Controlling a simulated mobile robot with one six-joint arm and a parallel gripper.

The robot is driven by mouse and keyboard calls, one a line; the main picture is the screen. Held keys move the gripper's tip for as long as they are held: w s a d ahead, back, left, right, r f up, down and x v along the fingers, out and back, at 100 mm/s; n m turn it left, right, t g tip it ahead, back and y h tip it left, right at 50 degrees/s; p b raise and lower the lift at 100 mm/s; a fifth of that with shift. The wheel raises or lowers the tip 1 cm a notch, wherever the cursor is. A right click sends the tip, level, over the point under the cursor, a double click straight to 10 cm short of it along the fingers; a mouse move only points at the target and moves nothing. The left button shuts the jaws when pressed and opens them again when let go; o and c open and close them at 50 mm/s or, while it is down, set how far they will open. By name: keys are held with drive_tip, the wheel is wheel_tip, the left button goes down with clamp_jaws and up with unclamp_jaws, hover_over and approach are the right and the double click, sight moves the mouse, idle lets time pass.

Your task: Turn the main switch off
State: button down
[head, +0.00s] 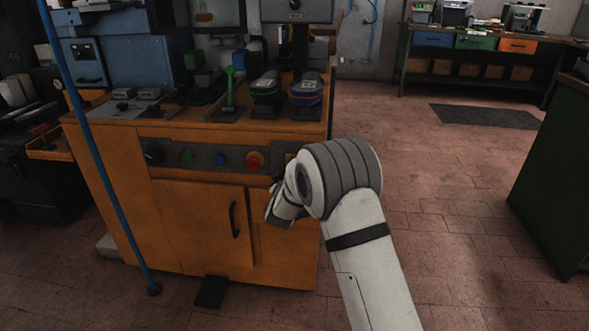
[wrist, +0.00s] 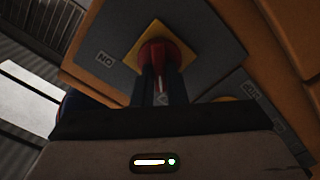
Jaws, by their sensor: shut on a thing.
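The main switch shows in the wrist view as a red handle (wrist: 156,53) on a yellow square plate (wrist: 145,37), set in a grey panel (wrist: 205,45). A label reading ON, turned over in the picture, is on the panel left of the switch. My gripper (wrist: 160,84) is shut on the red handle, one dark finger on each side. A small white mark shows between the fingers. In the head view my wrist hides the handle and fingertips at the right end of the cabinet's front panel.
The orange cabinet (head: 200,235) has a front strip with a black knob (head: 154,152), green button (head: 187,157), blue button (head: 221,159) and red button (head: 255,161), left of my wrist. A blue pole (head: 108,165) stands at left. The floor right of my arm is clear.

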drive_tip(key=shift+d+f, duration=0.2)
drive_tip(key=shift+f, duration=0.1)
drive_tip(key=c, duration=1.6)
unclamp_jaws()
drive_tip(key=shift+o, duration=0.7)
drive_tip(key=shift+a+r, duration=0.1)
drive_tip(key=shift+r, duration=0.05)
drive_tip(key=s+p, duration=0.1)
drive_tip(key=s, duration=0.6)
drive_tip(key=shift+s+a, duration=0.15)
drive_tip(key=shift+s, duration=0.25)
